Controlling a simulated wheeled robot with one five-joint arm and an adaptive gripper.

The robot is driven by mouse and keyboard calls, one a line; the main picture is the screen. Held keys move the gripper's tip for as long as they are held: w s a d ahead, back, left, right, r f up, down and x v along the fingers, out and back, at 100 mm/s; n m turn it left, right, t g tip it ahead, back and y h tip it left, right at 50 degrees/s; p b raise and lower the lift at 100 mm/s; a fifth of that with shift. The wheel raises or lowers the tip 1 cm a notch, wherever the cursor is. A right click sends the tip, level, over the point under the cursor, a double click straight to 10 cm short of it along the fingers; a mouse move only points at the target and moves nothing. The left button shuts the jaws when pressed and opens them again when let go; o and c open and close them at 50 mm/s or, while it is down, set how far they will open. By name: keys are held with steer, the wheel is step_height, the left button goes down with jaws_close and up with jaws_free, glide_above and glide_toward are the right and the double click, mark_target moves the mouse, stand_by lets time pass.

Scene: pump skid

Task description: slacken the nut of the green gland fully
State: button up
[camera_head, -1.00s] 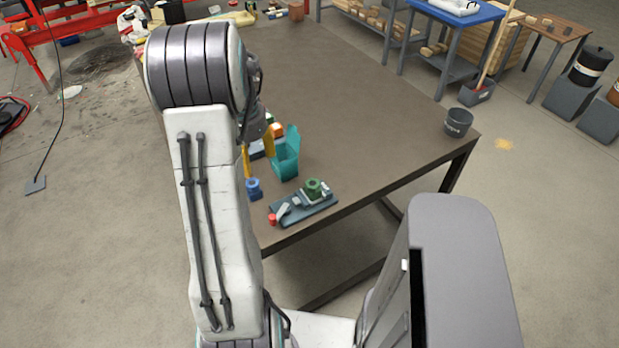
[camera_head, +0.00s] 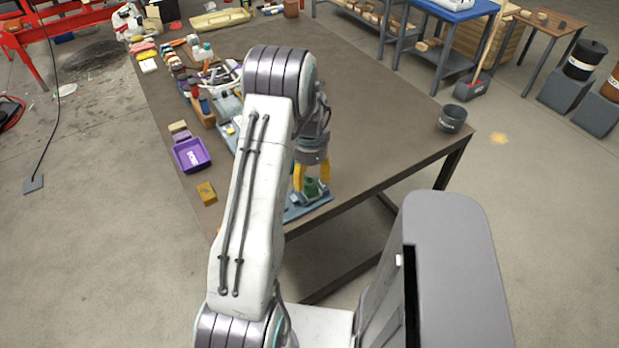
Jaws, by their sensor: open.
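The green gland (camera_head: 311,187) stands on the small blue-grey pump skid (camera_head: 309,209) at the near edge of the table. My gripper (camera_head: 312,180) points down over it, with its yellow fingers apart on either side of the gland's top. The fingers are open, and I cannot tell whether they touch the nut. My arm hides the left part of the skid.
The brown table (camera_head: 375,110) is clear to the right, up to a dark bucket (camera_head: 452,118) at its right corner. A purple tray (camera_head: 192,154) and a yellow block (camera_head: 206,193) lie to the left. Tools and several coloured items crowd the far left.

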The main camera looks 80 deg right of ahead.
steer(key=shift+f, duration=0.7)
steer(key=c, duration=1.2)
